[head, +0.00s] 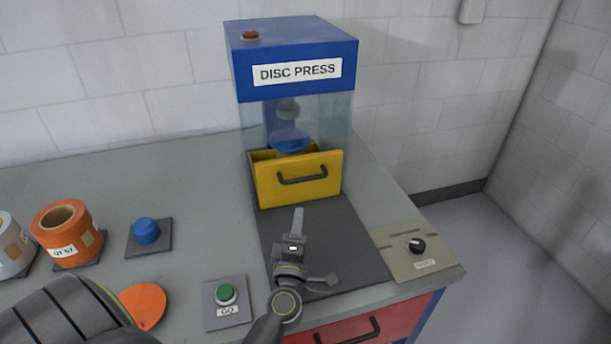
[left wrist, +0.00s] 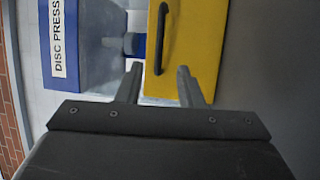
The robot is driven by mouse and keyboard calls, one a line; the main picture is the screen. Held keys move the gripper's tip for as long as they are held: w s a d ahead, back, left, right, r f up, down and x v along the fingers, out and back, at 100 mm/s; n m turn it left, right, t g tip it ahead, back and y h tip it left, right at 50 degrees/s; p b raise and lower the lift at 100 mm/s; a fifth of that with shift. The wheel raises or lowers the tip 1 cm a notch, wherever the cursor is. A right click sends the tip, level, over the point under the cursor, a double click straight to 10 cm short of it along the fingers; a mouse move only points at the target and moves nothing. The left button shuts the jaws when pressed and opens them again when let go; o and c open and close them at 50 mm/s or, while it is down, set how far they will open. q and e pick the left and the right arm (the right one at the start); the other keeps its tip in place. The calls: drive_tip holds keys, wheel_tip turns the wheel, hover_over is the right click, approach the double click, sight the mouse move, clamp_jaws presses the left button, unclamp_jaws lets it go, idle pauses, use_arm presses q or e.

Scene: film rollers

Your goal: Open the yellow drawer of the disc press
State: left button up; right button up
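The disc press (head: 290,58) stands at the back of the table, with a blue top and clear walls. Its yellow drawer (head: 270,190) has a dark bar handle (head: 302,178) on the front. A little of the drawer's inside shows behind its front; I cannot tell how far out it is. My left gripper (head: 298,212) is in front of and below the handle, apart from it. In the left wrist view its fingers (left wrist: 158,70) are open and empty, with the handle (left wrist: 163,38) ahead between them and the yellow front (left wrist: 205,45) beyond. My right gripper is not in view.
A grey GO button box (head: 225,314), an orange disc (head: 144,304), a blue knob (head: 146,231) and an orange roll (head: 68,232) are on the left. A beige dial panel (head: 407,262) is on the right. A red drawer (head: 325,338) is below the table edge.

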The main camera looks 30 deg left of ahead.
sight(305, 177)
use_arm(q)
drive_tip(key=p+x, duration=0.1)
drive_tip(key=x, duration=1.3)
clamp_jaws()
